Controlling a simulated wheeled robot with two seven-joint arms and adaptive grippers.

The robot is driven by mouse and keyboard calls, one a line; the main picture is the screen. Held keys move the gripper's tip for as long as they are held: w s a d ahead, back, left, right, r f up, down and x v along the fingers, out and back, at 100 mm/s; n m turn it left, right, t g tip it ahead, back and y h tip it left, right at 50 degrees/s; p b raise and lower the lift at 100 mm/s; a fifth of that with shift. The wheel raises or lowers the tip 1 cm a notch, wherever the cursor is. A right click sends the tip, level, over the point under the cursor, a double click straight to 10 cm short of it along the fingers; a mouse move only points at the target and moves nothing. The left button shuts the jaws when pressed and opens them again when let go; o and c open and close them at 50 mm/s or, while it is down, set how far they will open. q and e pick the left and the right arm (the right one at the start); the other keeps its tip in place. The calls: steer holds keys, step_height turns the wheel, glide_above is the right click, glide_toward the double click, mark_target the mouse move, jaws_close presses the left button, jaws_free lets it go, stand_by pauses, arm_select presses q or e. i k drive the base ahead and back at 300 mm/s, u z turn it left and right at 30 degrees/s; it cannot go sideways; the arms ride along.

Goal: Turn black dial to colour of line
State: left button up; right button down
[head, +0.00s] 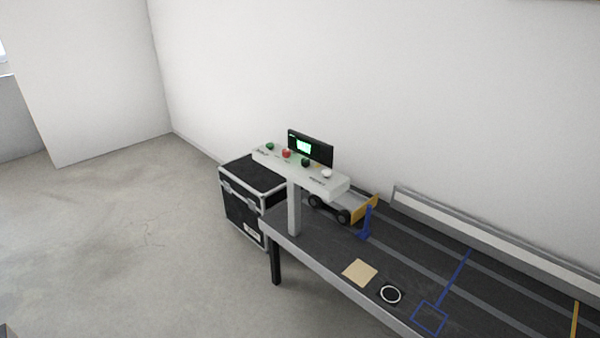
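A white control panel (262,156) stands on a post at the left end of a dark table. On it sit a green button (270,146), a red button (286,153), a dark knob that looks like the black dial (305,162), and a white knob (327,174). A small yellow mark shows beside the dark knob; the dial's pointing direction is too small to tell. A blue line (455,277) runs across the table to a blue square outline (429,331). A yellow line (575,322) lies farther right. Neither of my grippers is in view.
A black screen (322,152) with a green patch stands behind the panel. A wheeled cart (330,207), blue bracket (366,226), tan square (359,272) and black square with white ring (391,294) are on the table (400,258). A black case (240,205) stands behind. The left floor is clear.

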mark_target(305, 162)
steer(key=u, duration=0.9)
steer(key=i, duration=2.05)
steer(key=z, duration=0.6)
